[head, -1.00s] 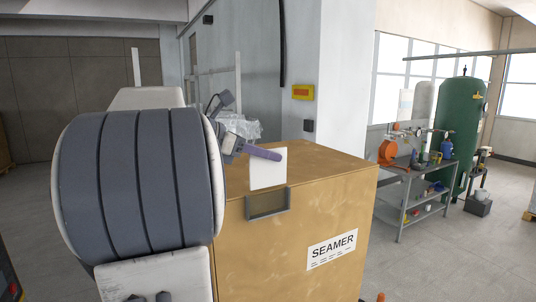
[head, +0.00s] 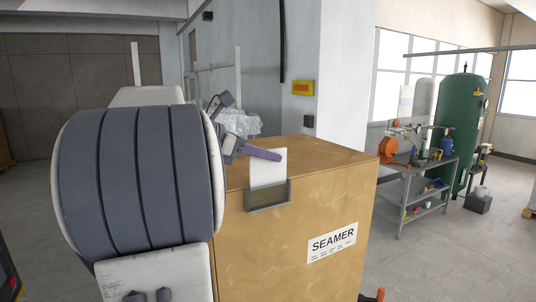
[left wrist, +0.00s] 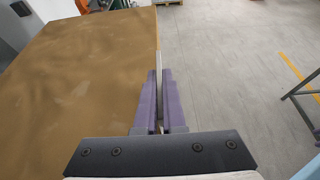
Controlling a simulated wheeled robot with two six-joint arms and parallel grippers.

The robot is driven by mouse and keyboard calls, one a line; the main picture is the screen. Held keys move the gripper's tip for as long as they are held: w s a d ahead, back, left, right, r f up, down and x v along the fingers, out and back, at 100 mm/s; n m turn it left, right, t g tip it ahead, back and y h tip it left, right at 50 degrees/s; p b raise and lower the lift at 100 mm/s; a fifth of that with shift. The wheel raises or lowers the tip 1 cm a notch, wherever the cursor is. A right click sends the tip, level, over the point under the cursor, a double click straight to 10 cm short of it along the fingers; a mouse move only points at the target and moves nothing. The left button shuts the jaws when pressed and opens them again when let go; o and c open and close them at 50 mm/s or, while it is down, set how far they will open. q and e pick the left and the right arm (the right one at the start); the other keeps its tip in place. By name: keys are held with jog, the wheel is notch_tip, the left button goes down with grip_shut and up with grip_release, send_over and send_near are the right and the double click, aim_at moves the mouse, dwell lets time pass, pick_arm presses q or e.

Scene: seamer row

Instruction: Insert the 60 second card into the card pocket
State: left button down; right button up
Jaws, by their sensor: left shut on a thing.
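The white card (head: 268,169) stands upright at the front face of the seamer cabinet (head: 290,225). Its lower part is down inside the grey card pocket (head: 268,196), and its upper part shows above the rim. My left gripper (head: 264,154) is shut on the card near its top edge. In the left wrist view the purple fingers (left wrist: 160,102) close on the thin card (left wrist: 159,75), seen edge-on at the cabinet's edge. The card's printing is not legible. My right gripper is not in view.
The cabinet top (head: 325,157) is clear near the card. A SEAMER label (head: 332,243) is on the cabinet front.

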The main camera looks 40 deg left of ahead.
aim_at(286, 178)
pick_arm(q)
jog(key=shift+f+b, duration=1.45)
jog(key=shift+f, duration=0.8)
jog(key=c, duration=0.9)
grip_release()
jog(key=shift+c, duration=0.2)
jog(key=b+v, duration=0.2)
jog(key=v, duration=0.8)
jog(key=shift+s, duration=0.25)
jog(key=shift+a, duration=0.1)
